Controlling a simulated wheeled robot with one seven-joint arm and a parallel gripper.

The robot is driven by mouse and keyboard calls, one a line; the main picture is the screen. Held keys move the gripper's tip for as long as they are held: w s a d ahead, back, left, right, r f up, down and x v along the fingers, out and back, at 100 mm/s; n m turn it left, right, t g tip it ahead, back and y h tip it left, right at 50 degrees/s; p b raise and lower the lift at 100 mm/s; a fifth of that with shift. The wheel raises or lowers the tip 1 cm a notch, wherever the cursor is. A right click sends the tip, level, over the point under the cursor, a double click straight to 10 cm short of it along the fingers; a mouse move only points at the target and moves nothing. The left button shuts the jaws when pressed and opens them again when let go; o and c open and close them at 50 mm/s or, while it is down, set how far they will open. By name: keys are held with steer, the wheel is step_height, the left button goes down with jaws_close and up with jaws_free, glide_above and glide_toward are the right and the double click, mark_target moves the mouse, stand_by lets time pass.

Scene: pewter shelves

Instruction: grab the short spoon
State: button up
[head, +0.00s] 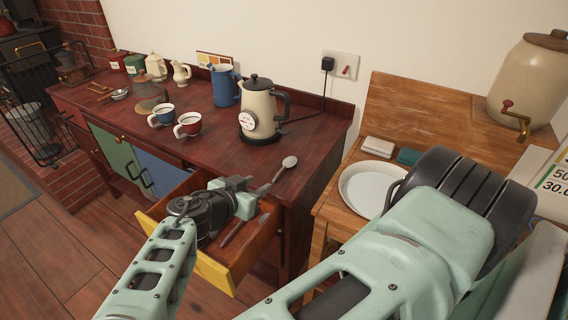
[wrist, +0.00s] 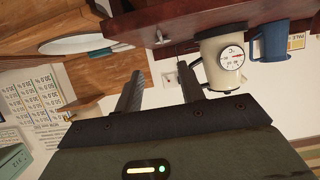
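A grey metal spoon (head: 289,162) lies at the near right corner of the dark red counter, its bowl pointing up and right and its handle running towards my gripper (head: 246,198). What looks like the same spoon shows beyond my fingers in the wrist view (wrist: 160,36). My gripper (wrist: 160,70) is open, with nothing visible between its two dark fingers. It hangs over the open drawer (head: 213,274), beside the handle end; the exact gap is hard to tell. Slim utensils lie in the drawer (head: 232,231), partly hidden by my arm. I cannot tell if a shorter spoon is there.
A cream kettle (head: 259,115) with a dial, two cups (head: 187,124) and a blue jug (head: 224,86) stand on the counter (head: 300,135). Another spoon (head: 120,94) lies at its far left. A wooden table with a white plate (head: 366,188) stands on the right.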

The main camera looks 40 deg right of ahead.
steer(key=p, duration=0.2)
glide_toward(282, 169)
steer(key=x, duration=0.3)
steer(key=shift+s+d, duration=0.15)
steer(key=shift+s, duration=0.1)
steer(key=p+x, duration=0.1)
steer(key=x, duration=0.1)
steer(key=p+x, duration=0.1)
steer(key=x, duration=0.1)
steer(key=shift+w+r+p, duration=0.15)
steer(key=shift+w+p, duration=0.1)
steer(key=shift+p, duration=0.1)
steer(key=shift+w+d+f, duration=0.2)
steer(key=shift+d+f, duration=0.2)
steer(key=shift+d, duration=0.05)
jaws_close()
